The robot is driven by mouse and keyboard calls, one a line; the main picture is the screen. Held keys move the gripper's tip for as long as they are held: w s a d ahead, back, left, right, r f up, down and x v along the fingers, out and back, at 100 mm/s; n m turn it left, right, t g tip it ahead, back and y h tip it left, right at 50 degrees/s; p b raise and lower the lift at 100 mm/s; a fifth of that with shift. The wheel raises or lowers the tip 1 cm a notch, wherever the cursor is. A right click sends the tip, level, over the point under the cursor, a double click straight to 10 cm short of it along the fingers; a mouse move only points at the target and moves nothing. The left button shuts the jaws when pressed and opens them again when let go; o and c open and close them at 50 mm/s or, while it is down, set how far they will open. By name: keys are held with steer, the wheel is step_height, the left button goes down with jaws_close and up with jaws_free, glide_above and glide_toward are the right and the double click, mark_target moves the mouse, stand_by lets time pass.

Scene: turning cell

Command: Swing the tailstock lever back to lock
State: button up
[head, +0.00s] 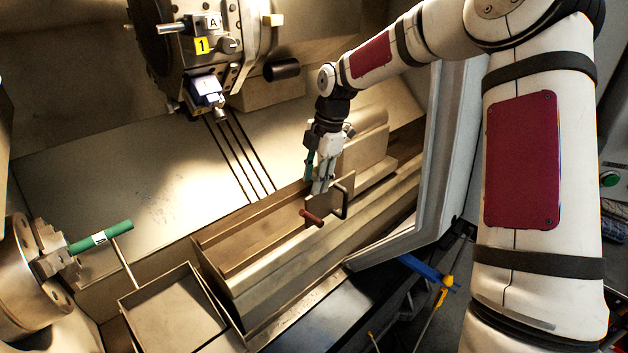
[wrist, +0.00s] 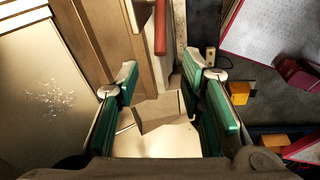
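The tailstock lever shows in the head view as a red-brown handle (head: 312,217) on a dark bent rod (head: 343,200), in front of the grey tailstock body (head: 365,150). In the wrist view the red handle (wrist: 160,28) is at the top middle, beyond the fingertips and roughly in line with the gap between them. My gripper (head: 321,188) points down just above and behind the handle in the head view. Its green-padded fingers (wrist: 165,75) stand wide apart in the wrist view, with nothing gripped between them. Whether a finger touches the rod I cannot tell.
A chuck (head: 25,280) holds a green bar (head: 100,238) at left. A tool turret (head: 195,50) hangs above. An open tray (head: 130,335) stands at the lower left. The pale door frame (head: 440,170) rises close on the right of my gripper.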

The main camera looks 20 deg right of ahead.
steer(key=c, duration=0.4)
steer(key=shift+s+a+f, duration=0.15)
steer(key=shift+a+f, duration=0.1)
steer(key=shift+a, duration=0.15)
jaws_close()
steer(key=n+t+h+b, duration=0.3)
steer(key=n+h, duration=0.1)
steer(key=h, duration=0.6)
glide_toward(310, 217)
steer(key=s+a, duration=0.4)
steer(key=a, duration=0.5)
steer(key=w+d+f+p, duration=0.1)
steer(key=w+d+f, duration=0.4)
steer(key=d, duration=0.3)
steer(key=shift+d+p, duration=0.35)
steer(key=shift+d, duration=0.05)
